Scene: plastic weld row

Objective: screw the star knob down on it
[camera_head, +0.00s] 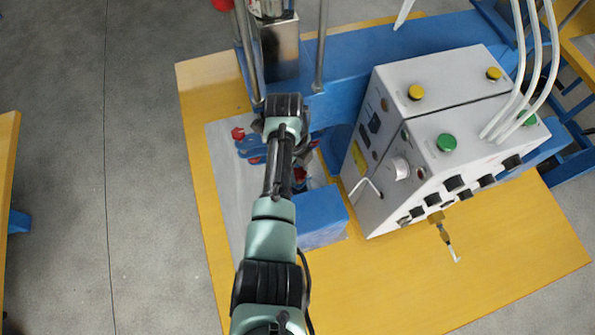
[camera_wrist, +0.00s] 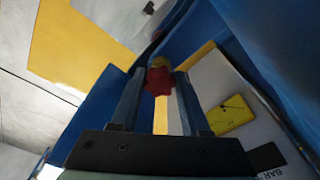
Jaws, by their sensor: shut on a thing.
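In the wrist view a red star knob (camera_wrist: 158,83) sits between the two fingertips of my gripper (camera_wrist: 160,76), which is shut on it. In the head view my arm covers most of the work spot and the fingertips. A blue fixture part with a red knob (camera_head: 237,133) shows left of my arm on a grey plate (camera_head: 222,178). Another red bit (camera_head: 300,175) shows just right of my arm; I cannot tell if it is the held knob.
A grey control box (camera_head: 440,135) with coloured buttons stands close on the right. A blue block (camera_head: 321,214) lies right of my arm. Metal columns (camera_head: 321,50) rise behind. The yellow tabletop (camera_head: 400,290) is clear at the front right.

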